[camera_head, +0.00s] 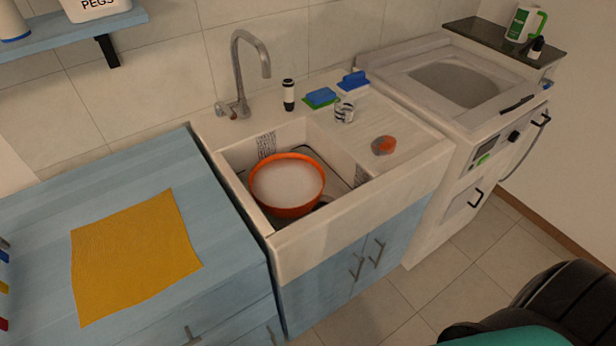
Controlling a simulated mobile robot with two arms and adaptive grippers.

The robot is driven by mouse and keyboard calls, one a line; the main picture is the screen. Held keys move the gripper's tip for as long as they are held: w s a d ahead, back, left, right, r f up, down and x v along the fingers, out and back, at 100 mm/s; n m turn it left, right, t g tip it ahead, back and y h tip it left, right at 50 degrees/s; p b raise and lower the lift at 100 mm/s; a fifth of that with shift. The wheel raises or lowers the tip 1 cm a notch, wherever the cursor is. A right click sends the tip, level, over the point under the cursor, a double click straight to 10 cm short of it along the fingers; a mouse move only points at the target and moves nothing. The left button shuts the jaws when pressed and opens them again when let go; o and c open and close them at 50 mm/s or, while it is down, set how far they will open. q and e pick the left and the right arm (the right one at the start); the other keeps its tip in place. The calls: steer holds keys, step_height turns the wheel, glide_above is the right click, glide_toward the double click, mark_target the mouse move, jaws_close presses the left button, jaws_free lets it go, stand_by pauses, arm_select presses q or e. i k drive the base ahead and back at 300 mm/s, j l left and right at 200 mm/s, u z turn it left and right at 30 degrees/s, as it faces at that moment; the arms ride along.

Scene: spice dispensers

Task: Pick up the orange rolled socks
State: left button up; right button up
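A small rounded orange and grey bundle (383,145), which looks like the orange rolled socks, lies on the pale counter (405,165) to the right of the sink basin. A black-and-white striped roll (344,112) sits behind it and to the left, apart from it. Neither gripper shows in the head view, and nothing is seen touching the orange bundle.
An orange-rimmed bowl (287,187) sits in the sink below a tall faucet (240,75). A small dark bottle (289,95) and blue sponges (320,96) stand at the back. A top-loading washer (460,125) stands at right. A yellow cloth (132,255) lies on the blue counter.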

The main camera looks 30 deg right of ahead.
mark_target(385, 145)
steer(key=l+z, duration=0.2)
steer(key=z, duration=1)
steer(key=k+l, duration=0.05)
